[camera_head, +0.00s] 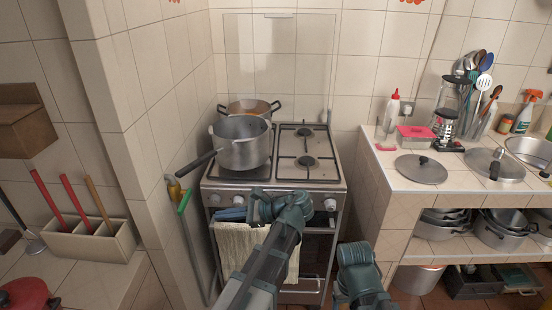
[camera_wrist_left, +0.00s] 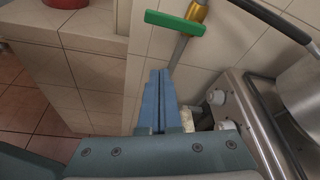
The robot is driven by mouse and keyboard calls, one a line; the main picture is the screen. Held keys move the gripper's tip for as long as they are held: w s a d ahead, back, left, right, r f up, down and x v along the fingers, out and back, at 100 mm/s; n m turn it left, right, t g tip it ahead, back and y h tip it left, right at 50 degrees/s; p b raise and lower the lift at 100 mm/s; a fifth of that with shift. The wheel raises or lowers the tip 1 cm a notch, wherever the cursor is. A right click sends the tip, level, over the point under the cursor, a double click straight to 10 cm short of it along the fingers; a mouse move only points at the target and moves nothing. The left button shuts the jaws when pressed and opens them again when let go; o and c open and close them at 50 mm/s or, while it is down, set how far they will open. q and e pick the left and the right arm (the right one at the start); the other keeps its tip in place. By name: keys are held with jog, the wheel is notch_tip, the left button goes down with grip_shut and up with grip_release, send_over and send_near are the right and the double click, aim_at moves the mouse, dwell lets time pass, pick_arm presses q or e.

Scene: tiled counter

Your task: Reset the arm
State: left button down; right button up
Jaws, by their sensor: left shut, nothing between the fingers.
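My left gripper (camera_head: 228,214) is in front of the stove, near its left front edge, with its blue fingers pointing left. In the left wrist view its two blue fingers (camera_wrist_left: 157,85) lie side by side, shut and empty. A teal part of my other arm shows at the lower middle of the head view, but its gripper is not in view.
The stove (camera_head: 310,178) bears a large pot (camera_head: 241,144) whose handle juts left, and a smaller pan (camera_head: 250,107). A towel (camera_head: 240,248) hangs in front. A green-handled tool (camera_head: 185,202) stands at the stove's left. The tiled counter (camera_head: 385,170) is on the right.

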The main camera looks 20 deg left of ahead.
pick_arm(q)
jog(key=s+d+f+n+h+p, duration=0.1)
jog(key=s+d+f+n+h, duration=0.2)
jog(key=d, duration=0.5)
jog(key=s+d+f+n+t+h+p, duration=0.1)
jog(key=s+d+f+n+h+p, duration=0.1)
jog(key=d, duration=0.7)
jog(key=s+d+f+n+h+p, duration=0.2)
jog(key=s+d+f+n+h, duration=0.1)
jog(key=d+h, duration=0.5)
jog(key=s+d+f, duration=0.1)
jog(key=s, duration=0.1)
jog(key=shift+s+f+n, duration=0.3)
jog(key=shift+s+f, duration=0.05)
jog(key=shift+s, duration=0.05)
